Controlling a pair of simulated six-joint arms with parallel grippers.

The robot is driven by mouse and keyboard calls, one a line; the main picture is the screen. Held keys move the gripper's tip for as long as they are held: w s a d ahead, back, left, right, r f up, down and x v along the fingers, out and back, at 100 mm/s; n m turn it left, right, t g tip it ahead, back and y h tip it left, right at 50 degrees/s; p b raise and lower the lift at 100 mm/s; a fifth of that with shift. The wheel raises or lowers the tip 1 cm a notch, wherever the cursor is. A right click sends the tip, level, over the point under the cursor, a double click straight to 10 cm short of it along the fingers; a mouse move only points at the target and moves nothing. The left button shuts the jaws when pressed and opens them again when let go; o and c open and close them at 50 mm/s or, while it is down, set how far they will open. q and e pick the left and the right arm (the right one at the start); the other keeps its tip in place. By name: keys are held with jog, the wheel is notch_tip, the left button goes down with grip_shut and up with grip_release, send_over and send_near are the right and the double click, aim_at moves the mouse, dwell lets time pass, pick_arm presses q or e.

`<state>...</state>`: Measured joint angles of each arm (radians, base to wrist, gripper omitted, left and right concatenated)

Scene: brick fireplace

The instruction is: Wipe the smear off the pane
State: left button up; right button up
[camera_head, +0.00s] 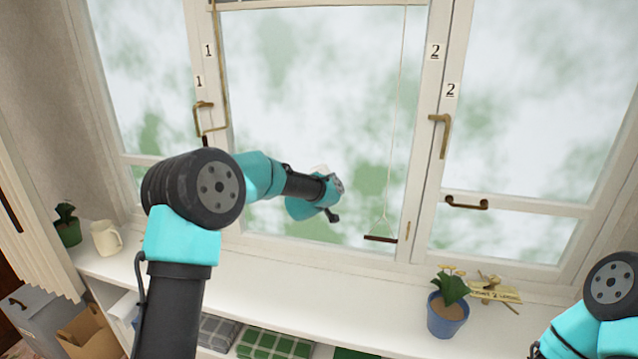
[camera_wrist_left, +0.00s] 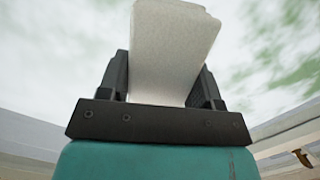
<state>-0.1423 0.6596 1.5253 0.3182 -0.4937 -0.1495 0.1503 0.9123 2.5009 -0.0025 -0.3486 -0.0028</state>
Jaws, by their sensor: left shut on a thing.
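The middle window pane (camera_head: 290,60) is cloudy white with green patches behind it. I cannot tell a separate smear from this cloudiness. My left gripper, seen in the left wrist view (camera_wrist_left: 162,85), is shut on a pale, whitish block (camera_wrist_left: 172,40), with a black finger on each side. The block points toward the glass; I cannot tell whether it touches. In the head view my left wrist is in front of the lower middle pane, hiding most of the block and fingers. My right arm shows at the lower right; its gripper is out of the picture.
A cord with a dark pull bar (camera_head: 380,239) hangs right of my left wrist. Brass handles (camera_head: 440,135) stick out from the frames. The white sill holds a blue flower pot (camera_head: 447,315), a small sign (camera_head: 495,291), a cream mug (camera_head: 106,238) and another plant (camera_head: 67,228).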

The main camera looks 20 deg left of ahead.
aim_at(340, 181)
pick_arm(q)
jog(key=shift+d, duration=0.4)
jog(key=shift+d, duration=0.15)
jog(key=shift+d, duration=1.75)
jog(key=shift+a, duration=0.1)
jog(key=shift+s, duration=3)
jog(key=shift+s, duration=0.1)
